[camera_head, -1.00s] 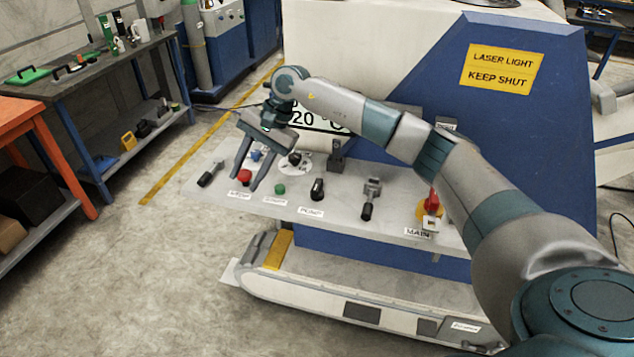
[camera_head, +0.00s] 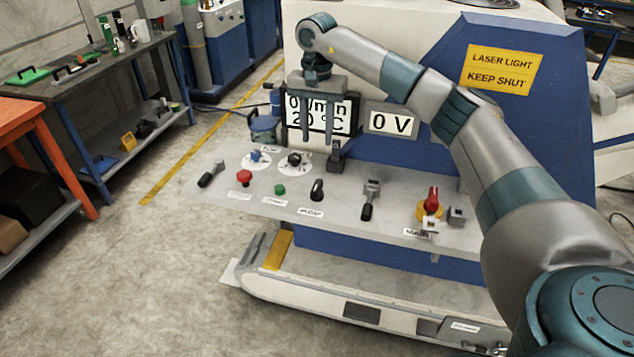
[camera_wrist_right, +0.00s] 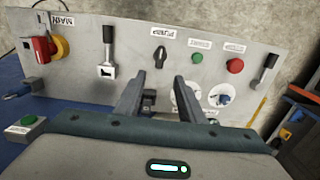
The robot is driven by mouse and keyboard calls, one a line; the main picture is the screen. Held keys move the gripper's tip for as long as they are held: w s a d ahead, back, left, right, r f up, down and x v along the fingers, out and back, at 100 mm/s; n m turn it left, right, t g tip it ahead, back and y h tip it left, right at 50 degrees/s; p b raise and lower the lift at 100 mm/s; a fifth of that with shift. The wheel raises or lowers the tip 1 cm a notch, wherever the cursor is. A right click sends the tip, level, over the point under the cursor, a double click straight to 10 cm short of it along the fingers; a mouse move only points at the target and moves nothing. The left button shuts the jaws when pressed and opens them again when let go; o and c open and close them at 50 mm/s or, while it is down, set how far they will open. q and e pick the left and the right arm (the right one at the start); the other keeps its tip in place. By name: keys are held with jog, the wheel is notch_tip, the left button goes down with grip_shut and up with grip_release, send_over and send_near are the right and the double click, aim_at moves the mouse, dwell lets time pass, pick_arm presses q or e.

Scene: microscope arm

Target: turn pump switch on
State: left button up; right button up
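The pump switch is a black rotary knob (camera_head: 317,190) on the grey sloping panel, beside a white label that reads PUMP in the right wrist view. There the knob (camera_wrist_right: 159,57) stands roughly upright in the picture, just beyond my fingertips. My right gripper (camera_head: 318,140) hangs fingers down in front of the display, above and behind the knob. Its two fingers (camera_wrist_right: 158,82) are apart with nothing between them, and they do not touch the knob. My left gripper is not in view.
A red and yellow main switch (camera_head: 431,202) sits right. The display (camera_head: 292,112) stands behind.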

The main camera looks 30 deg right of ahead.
aim_at(317, 185)
notch_tip(317, 185, down, 15)
jog(key=p, duration=0.6)
jog(key=shift+f, duration=0.85)
grip_shut()
